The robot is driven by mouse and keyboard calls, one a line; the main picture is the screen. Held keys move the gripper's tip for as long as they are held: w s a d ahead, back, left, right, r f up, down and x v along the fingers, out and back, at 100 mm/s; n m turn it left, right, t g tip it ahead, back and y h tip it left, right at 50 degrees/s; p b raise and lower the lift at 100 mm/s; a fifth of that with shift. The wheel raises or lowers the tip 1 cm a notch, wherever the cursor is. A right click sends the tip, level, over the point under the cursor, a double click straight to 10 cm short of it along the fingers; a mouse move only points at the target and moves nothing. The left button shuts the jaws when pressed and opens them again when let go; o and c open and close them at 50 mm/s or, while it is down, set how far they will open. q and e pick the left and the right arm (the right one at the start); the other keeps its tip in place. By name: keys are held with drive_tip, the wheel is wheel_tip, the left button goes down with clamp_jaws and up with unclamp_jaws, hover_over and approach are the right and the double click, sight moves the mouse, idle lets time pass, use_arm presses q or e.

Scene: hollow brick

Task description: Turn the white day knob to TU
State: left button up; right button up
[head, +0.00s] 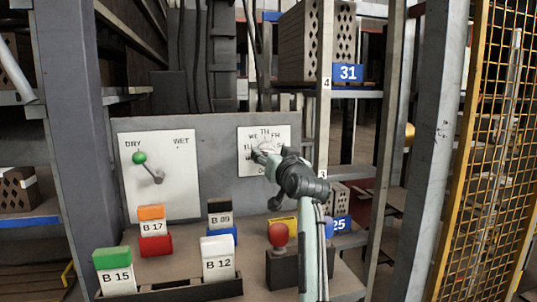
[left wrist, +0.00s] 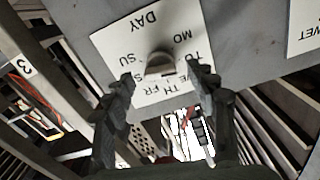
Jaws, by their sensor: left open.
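The white day dial plate (head: 243,168) is on the grey panel, with day letters around its edge; TH, FR and WE read at its top. In the head view my left gripper (head: 264,152) is in front of the plate and hides most of the knob. In the left wrist view the plate (left wrist: 118,45) appears upside down, with DAY, MO and SU readable. The pale rounded knob (left wrist: 160,66) lies between the open fingers of my left gripper (left wrist: 160,76), with a gap on each side. Where the knob points cannot be told.
Left of the dial is a DRY/WET plate (head: 180,185) with a green-tipped lever (head: 140,158). Below stand labelled blocks, among them B 12 (head: 218,262) and B 17 (head: 152,222), and a red round-topped button (head: 278,235). A shelf post (head: 322,120) rises close right of the dial.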

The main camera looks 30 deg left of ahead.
use_arm(q)
drive_tip(key=shift+v, duration=2.4)
